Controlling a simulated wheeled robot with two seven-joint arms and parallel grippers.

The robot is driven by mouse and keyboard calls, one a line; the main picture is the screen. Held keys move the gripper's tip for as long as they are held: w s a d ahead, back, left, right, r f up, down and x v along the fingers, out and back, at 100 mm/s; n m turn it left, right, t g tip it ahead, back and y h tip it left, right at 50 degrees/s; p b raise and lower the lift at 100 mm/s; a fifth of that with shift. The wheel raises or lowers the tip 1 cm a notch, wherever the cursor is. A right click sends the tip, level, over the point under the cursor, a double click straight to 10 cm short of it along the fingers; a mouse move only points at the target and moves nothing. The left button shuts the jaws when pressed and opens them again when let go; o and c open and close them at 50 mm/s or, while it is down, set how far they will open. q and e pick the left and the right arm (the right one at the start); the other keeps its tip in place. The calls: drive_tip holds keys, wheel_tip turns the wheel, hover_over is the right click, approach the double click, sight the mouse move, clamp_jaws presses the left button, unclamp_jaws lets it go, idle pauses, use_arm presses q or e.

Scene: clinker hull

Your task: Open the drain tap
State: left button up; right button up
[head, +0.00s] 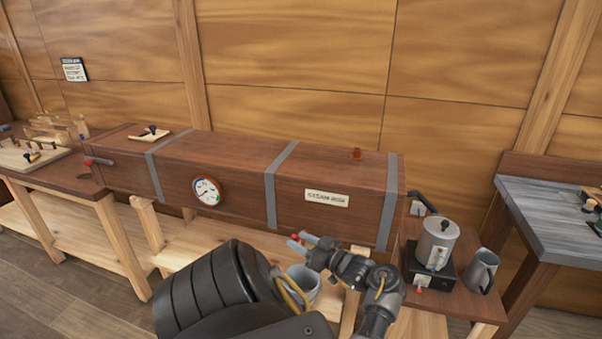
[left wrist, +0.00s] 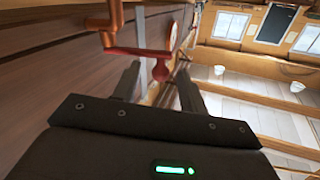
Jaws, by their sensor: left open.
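The drain tap shows in the left wrist view as a copper pipe (left wrist: 115,18) with a red lever (left wrist: 137,52) ending in a rounded knob (left wrist: 160,72). The pipe is by the brown wall of the steam box (left wrist: 50,60). My left gripper (left wrist: 160,76) is open, with the knob between or just beyond its fingertips; contact cannot be told. In the head view the left gripper (head: 305,243) is at the lower front of the steam box (head: 235,180), and a bit of red shows at its fingertips. The arm hides most of the tap there. My right gripper is not in view.
A grey bucket (head: 303,283) stands below the left gripper, partly hidden by my arm. At right, a small table (head: 450,302) holds a metal boiler (head: 437,243) and a jug (head: 482,271). A red-tipped handle (head: 98,161) sticks out at the box's left end.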

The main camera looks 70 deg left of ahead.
use_arm(q)
drive_tip(key=b+v, duration=0.2)
drive_tip(key=v, duration=0.5)
drive_tip(key=shift+w+d, duration=0.1)
idle(0.5)
